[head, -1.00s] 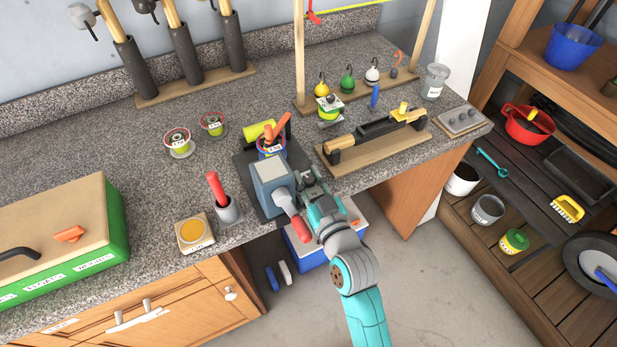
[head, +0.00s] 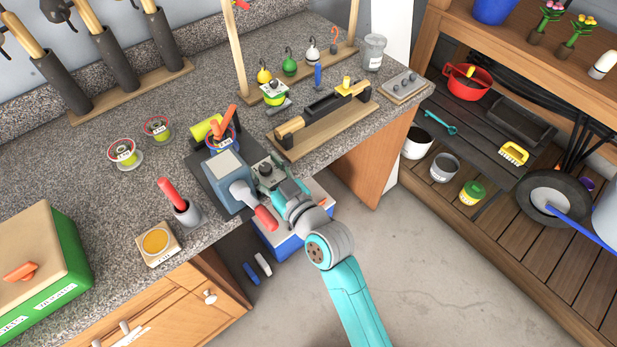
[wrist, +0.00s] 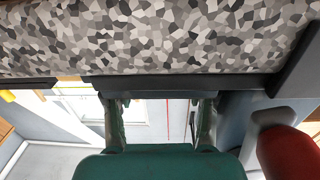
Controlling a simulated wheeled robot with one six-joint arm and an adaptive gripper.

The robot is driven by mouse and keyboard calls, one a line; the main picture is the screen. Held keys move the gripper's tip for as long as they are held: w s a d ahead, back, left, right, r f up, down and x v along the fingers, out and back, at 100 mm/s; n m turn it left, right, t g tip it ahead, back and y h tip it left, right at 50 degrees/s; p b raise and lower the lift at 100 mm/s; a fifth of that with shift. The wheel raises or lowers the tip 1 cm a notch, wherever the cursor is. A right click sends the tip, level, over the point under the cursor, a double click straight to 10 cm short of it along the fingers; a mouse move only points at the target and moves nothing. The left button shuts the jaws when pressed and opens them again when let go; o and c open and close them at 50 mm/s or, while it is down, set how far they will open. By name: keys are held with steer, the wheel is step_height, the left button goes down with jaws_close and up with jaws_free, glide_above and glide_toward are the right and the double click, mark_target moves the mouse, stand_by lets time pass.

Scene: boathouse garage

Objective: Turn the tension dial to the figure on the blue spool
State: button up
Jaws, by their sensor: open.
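The blue spool (head: 219,143) sits at the back of a grey-blue winder (head: 229,183) on a dark base plate, under an orange-red lever; its figure is too small to read. I cannot make out the tension dial or its setting. My gripper (head: 268,170) is just right of the winder, at the counter's front edge, partly covering that side. In the wrist view my gripper (wrist: 158,112) has its two fingers well apart with nothing between them. The winder's red crank handle (head: 265,218) points toward the front; it also shows in the wrist view (wrist: 290,152).
Two red-rimmed spools (head: 123,152) stand left of the winder. A red-handled tool in a grey cup (head: 187,212) and a yellow disc on a block (head: 156,243) are front left. A wooden rack (head: 325,125) lies right. A blue-and-white cooler (head: 283,240) is below.

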steer(key=shift+w+r+n+g+y, duration=0.1)
steer(key=shift+n+g+y, duration=0.65)
steer(key=shift+y, duration=0.25)
